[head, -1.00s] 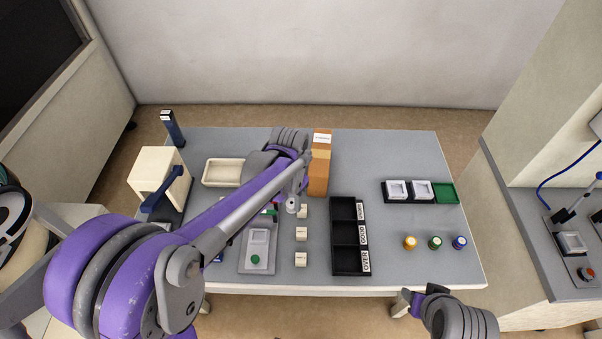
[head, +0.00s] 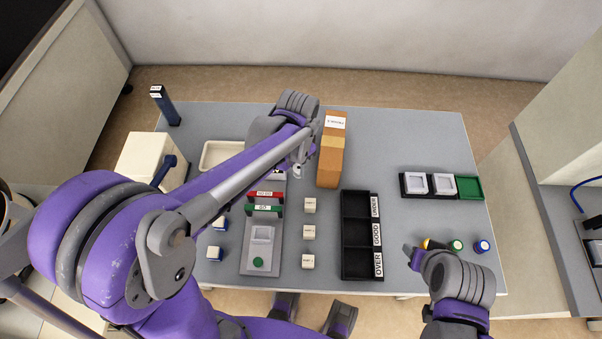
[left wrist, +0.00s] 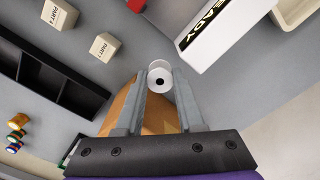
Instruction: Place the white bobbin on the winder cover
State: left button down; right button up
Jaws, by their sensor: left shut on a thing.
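The white bobbin (left wrist: 160,76) is between the fingertips of my left gripper (left wrist: 159,98), its round end with a dark centre hole showing in the left wrist view. In the head view my left gripper (head: 297,165) is over the table's middle, left of the orange-brown carton, and the bobbin (head: 298,173) shows as a small white tip below it. A cream box with a blue crank (head: 142,160), which looks like the winder, stands at the left; my left arm hides part of it. My right gripper (head: 412,253) is at the front right, near the coloured spools; its jaw opening is unclear.
The orange-brown carton (head: 331,158) stands close to the held bobbin. A black three-part tray (head: 360,235), labelled cubes (head: 309,233) and a grey fixture (head: 261,256) lie in front. A white block marked READY (left wrist: 213,33) is close by. A cream tray (head: 215,154) lies behind my left arm.

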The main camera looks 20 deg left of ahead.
aim_at(299, 174)
pick_arm(q)
jog(key=shift+f, duration=2.5)
jog(key=shift+f+b, duration=0.15)
jog(key=shift+b, duration=0.2)
jog(key=c, duration=0.8)
grip_release()
